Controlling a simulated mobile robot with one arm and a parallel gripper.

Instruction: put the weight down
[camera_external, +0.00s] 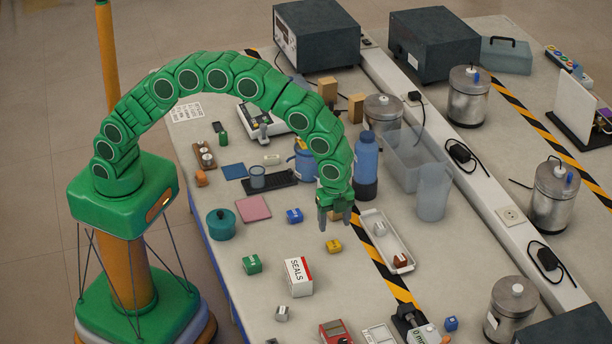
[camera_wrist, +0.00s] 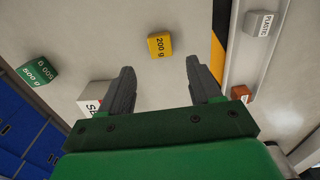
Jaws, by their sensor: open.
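A yellow weight (camera_external: 333,246) marked 200 g lies on the pale bench top, left of the striped tape. In the wrist view the yellow weight (camera_wrist: 160,45) shows just beyond the fingertips, about midway between them. My gripper (camera_external: 335,216) is open and empty above the bench, with its fingers pointing down near the yellow weight. In the wrist view both fingers of my gripper (camera_wrist: 160,72) are spread apart with nothing between them. A green weight (camera_external: 252,264) lies on the bench to the left; it also shows in the wrist view (camera_wrist: 38,72).
A white SEALS box (camera_external: 299,277) stands in front of the yellow weight. A long white tray (camera_external: 369,219) with small blocks lies to the right. A blue bottle (camera_external: 366,160) stands behind the gripper. Bare bench surrounds the yellow weight.

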